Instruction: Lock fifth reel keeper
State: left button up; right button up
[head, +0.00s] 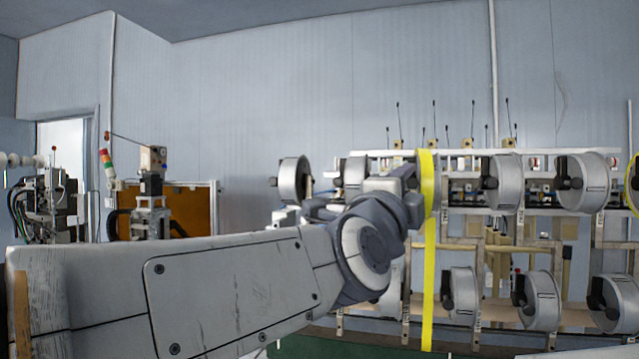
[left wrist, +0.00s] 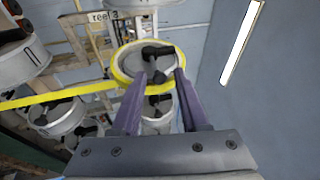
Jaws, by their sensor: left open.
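My left gripper (head: 408,190) reaches from the left to a reel wound with yellow strip (head: 427,180); the arm and gripper hide most of that reel in the head view. In the left wrist view, the yellow-edged reel (left wrist: 128,66) faces the camera. The black keeper (left wrist: 157,51) sits at its middle. The two purple fingers of my left gripper (left wrist: 162,74) are apart, with the keeper's black bar between or just beyond their tips; contact cannot be told. Which reel is the fifth cannot be read. My right gripper is not in view.
Grey reels with black keepers hang on the rack, such as one at upper right (head: 583,182) and one below (head: 462,294). The yellow strip runs down from the reel (head: 428,290). A machine (head: 150,205) stands at left.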

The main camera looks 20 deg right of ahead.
pick_arm(q)
jog(key=r+v, duration=0.1)
jog(key=v, duration=0.6)
jog(key=shift+a+r, duration=0.25)
jog(key=shift+r, duration=0.1)
